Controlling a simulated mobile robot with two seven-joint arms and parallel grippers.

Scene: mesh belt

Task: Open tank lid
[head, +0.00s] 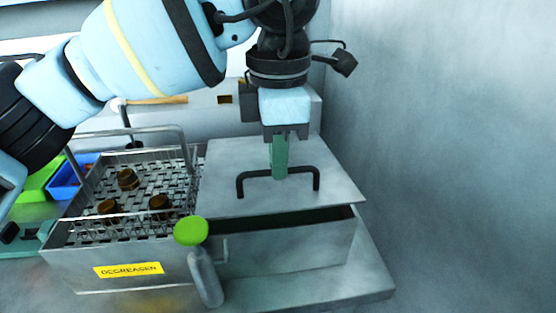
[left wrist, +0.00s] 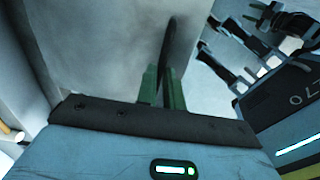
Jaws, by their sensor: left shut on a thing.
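The tank lid (head: 330,197) is a flat grey metal plate with a black bar handle (head: 244,186). It lies over the grey tank (head: 290,250), and a dark gap shows between its front edge and the tank's front wall, so it sits raised or tilted there. My left gripper (head: 280,174) comes down from above with its green fingers shut on the handle near its middle. In the left wrist view the green fingers (left wrist: 162,90) close around the dark handle (left wrist: 167,50) against the pale lid.
A mesh basket (head: 140,180) with several brown parts sits left of the lid in a tank labelled DEGREASER (head: 128,270). Blue (head: 65,180) and green (head: 40,185) bins are far left. A grey wall (head: 450,150) closes the right side.

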